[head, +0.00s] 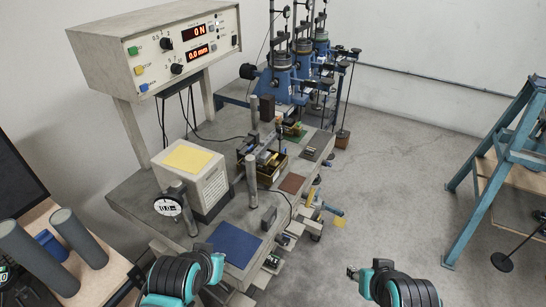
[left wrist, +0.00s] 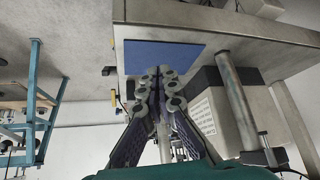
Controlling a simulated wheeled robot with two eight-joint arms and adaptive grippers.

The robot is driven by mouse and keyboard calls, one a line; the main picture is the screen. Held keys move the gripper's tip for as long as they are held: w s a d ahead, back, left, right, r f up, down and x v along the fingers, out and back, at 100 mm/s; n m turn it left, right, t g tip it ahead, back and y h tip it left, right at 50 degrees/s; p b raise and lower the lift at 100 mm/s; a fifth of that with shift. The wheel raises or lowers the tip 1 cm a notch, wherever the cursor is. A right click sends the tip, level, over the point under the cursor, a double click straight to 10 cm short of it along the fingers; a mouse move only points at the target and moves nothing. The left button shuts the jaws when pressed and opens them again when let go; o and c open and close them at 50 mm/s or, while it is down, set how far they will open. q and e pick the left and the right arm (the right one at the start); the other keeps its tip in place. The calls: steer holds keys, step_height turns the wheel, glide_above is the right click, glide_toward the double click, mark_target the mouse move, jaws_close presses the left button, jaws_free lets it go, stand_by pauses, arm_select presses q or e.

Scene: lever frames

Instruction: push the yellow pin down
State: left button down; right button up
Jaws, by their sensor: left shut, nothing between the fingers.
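A small yellow upright piece (head: 311,194), which looks like the yellow pin, stands at the right edge of the grey bench, beside a blue-handled part. It is small, and I cannot tell how far it sticks up. Small yellow parts (left wrist: 114,98) also show at the bench edge in the left wrist view; I cannot tell whether one is the pin. My left gripper (head: 205,248) is near the blue mat, well apart from the pin. In the left wrist view its fingers (left wrist: 161,76) are together and empty. My right gripper (head: 352,271) is over the floor; its finger opening is unclear.
The blue mat (head: 234,244) lies on the bench's near end. A white box (head: 195,178), a dial gauge (head: 168,205) and grey posts stand to the left. Blue machines (head: 290,80) stand at the back. A blue frame (head: 490,150) is at right; open floor lies between.

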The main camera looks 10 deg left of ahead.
stand_by(0.4)
arm_select(q)
step_height(320, 180, up, 17)
steer(key=m+g+h+p, duration=0.1)
steer(key=m+g+p, duration=0.35)
steer(key=p, duration=1.65)
glide_above(275, 155)
steer(key=s+a, duration=0.1)
steer(key=s, duration=0.3)
steer(key=x, duration=1.3)
steer(key=shift+a, duration=0.15)
steer(key=shift+f, duration=0.45)
